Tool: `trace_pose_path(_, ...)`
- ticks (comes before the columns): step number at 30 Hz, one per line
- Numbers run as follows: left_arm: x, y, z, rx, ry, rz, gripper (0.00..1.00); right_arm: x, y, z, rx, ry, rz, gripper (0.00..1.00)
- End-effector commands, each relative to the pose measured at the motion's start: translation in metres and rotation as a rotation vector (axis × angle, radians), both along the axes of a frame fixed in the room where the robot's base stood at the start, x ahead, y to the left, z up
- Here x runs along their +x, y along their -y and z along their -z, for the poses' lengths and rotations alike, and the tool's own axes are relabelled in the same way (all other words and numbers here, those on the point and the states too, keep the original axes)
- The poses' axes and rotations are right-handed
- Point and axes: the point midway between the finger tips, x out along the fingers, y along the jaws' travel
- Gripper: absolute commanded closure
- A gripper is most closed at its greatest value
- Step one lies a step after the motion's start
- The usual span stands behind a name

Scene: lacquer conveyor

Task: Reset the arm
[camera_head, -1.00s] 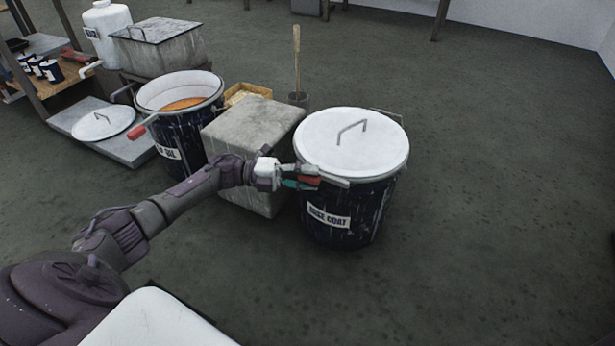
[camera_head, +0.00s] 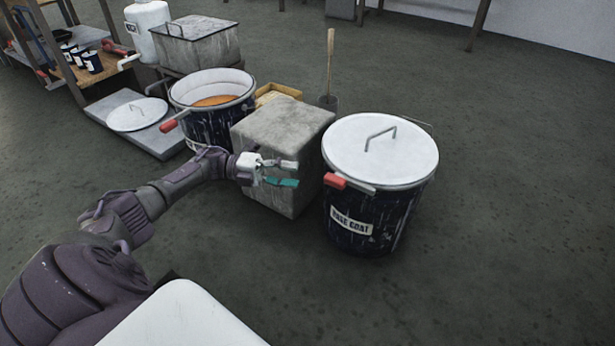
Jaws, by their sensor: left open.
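My left arm comes in from the lower left. Its gripper (camera_head: 294,173) is open and empty, in front of the grey concrete block (camera_head: 282,135). The fingertips point right, toward the red handle grip (camera_head: 335,180) of the base coat bucket (camera_head: 365,215), and stand apart from it. The bucket is dark blue, stands upright on the floor and has a white lid (camera_head: 380,150) with a wire handle. My right gripper is out of view.
Left of the block stands an open bucket (camera_head: 208,125) with orange contents. Behind are a grey lidded tank (camera_head: 197,45), a white canister (camera_head: 152,30) and a loose lid (camera_head: 137,114) on a slab. The floor (camera_head: 510,200) at right is clear.

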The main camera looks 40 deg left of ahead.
Motion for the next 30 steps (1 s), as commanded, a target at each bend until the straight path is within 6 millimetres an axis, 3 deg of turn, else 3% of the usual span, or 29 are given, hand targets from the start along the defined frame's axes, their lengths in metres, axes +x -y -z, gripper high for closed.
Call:
trace_pose_path(6, -0.004, -0.009, 0.000, 0.000, 0.000, 0.000, 0.52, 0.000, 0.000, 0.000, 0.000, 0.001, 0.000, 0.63)
trace_pose_path(22, -0.004, -0.003, -0.002, -0.010, 0.000, 0.006, 0.52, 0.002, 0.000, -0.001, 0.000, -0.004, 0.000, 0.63)
trace_pose_path(26, -0.007, 0.039, -0.013, -0.086, -0.003, 0.053, 0.52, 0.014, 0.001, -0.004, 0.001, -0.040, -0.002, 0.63)
trace_pose_path(30, -0.024, 0.127, -0.048, -0.278, -0.017, 0.140, 0.52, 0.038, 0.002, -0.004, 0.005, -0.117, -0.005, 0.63)
